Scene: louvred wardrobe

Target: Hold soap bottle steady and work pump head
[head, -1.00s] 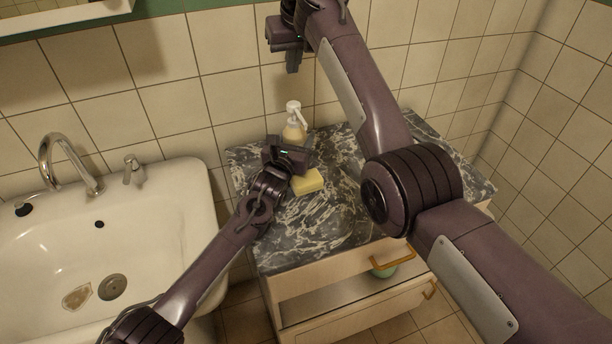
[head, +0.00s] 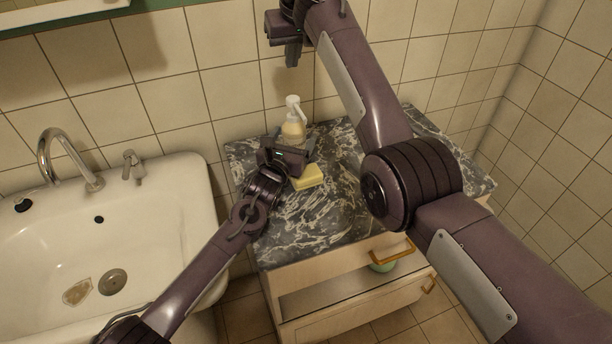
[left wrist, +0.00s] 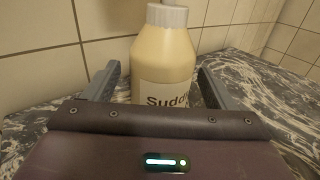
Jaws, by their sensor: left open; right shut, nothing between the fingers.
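The soap bottle (head: 292,130) stands upright on the dark marble top, cream with a white pump head (head: 293,103). In the left wrist view the bottle (left wrist: 163,60) shows part of a printed label, and its pump top is cut off. My left gripper (head: 291,147) is open, low in front of the bottle. In the left wrist view its fingers (left wrist: 155,88) point toward the bottle, one to each side; I cannot tell whether the bottle is between the tips. My right gripper (head: 292,58) is shut and empty, above the bottle near the wall.
A yellow sponge (head: 308,177) lies on the marble top (head: 300,232) just right of my left gripper. A white sink (head: 180,200) with a tap is at the left. The tiled wall (head: 230,90) is close behind the bottle. A drawer below stands open.

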